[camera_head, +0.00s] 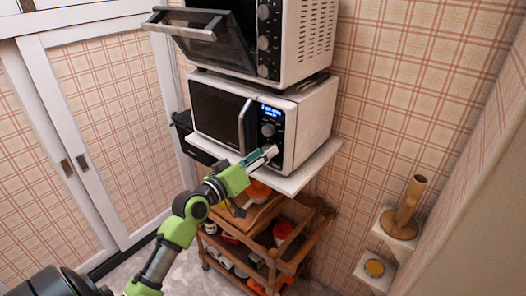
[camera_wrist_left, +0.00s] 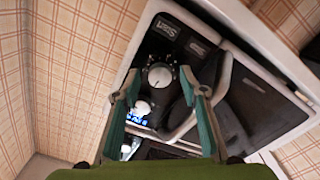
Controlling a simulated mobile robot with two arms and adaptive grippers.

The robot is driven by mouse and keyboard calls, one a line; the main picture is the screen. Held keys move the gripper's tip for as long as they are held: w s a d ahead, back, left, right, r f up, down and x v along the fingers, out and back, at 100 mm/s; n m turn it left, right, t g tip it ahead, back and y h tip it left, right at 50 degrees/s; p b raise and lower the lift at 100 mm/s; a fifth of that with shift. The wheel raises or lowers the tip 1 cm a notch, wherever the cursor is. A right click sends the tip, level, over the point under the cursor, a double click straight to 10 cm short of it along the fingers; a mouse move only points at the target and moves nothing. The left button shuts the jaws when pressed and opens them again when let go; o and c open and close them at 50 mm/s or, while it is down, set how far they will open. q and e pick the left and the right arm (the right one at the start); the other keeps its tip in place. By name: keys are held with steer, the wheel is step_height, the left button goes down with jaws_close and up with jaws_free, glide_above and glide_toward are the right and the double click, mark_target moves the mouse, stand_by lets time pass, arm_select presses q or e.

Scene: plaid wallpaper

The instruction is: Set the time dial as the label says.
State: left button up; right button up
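A white microwave (camera_head: 308,115) stands on a shelf, with a blue lit display (camera_head: 270,113) at the top of its dark control panel. A round dial (camera_head: 268,130) shows below the display. The left wrist view shows the panel inverted, with a silver dial (camera_wrist_left: 160,77) ringed by marks and a paler knob (camera_wrist_left: 142,108) next to the display (camera_wrist_left: 138,118). My left gripper (camera_head: 268,153) is open in front of the lower panel. Its fingertips appear on either side of the silver dial; contact cannot be told. The label's instruction is not readable. My right gripper is out of view.
A toaster oven (camera_head: 308,40) with its glass door (camera_head: 210,43) tilted open sits above the microwave. The white shelf edge (camera_head: 292,184) lies just below my gripper. A wooden cart (camera_head: 290,240) stands underneath. Small wall shelves (camera_head: 398,243) are at right.

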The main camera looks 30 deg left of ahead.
arm_select(q)
steer(key=shift+w, duration=0.25)
steer(key=c, duration=1.1)
